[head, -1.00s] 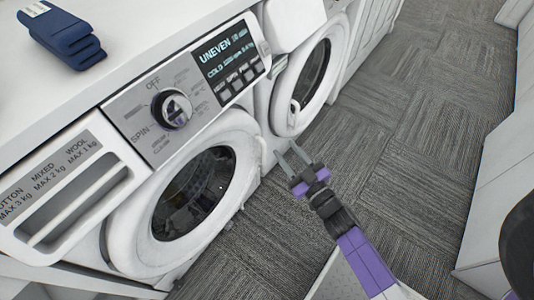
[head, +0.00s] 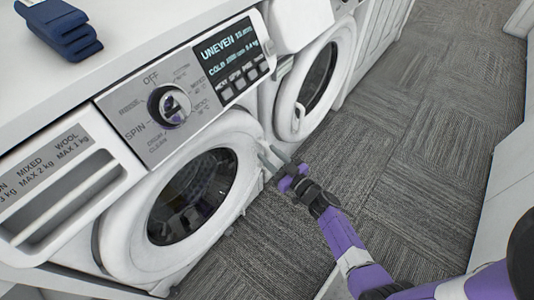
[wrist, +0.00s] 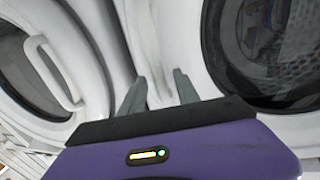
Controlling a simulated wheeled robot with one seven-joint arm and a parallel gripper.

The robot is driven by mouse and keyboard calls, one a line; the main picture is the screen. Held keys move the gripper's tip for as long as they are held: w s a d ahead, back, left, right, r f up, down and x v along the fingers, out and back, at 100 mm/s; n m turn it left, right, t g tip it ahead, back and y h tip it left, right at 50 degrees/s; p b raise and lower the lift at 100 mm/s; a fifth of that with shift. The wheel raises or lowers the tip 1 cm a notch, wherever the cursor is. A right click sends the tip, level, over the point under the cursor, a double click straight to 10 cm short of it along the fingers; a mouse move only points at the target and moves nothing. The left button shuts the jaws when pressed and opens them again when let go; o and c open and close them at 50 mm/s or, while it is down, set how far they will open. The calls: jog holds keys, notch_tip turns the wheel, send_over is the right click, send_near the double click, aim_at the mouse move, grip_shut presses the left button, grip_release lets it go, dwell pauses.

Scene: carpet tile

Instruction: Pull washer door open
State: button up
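The near washer's round white door (head: 118,240) with dark glass looks closed in the head view. Its glass and perforated drum also show at the right of the wrist view (wrist: 265,60). My gripper (head: 269,156) is at the right edge of this door, low beside the gap to the second washer. In the wrist view its two grey fingers (wrist: 160,90) are apart, with white door rim or casing ahead of them. I see nothing held, and cannot tell whether the fingertips touch the door. No handle on the near door is clearly visible.
The second washer's door (head: 286,105) stands just right, with a white handle (wrist: 52,72) seen in the wrist view. A control panel (head: 185,92), detergent drawer (head: 60,200) and blue object (head: 62,30) are above. Carpet aisle (head: 400,150) is free; white cabinets line the right.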

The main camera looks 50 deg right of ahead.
jog(key=shift+w+d, duration=0.1)
jog(key=shift+w, duration=0.7)
grip_shut()
dwell(0.9)
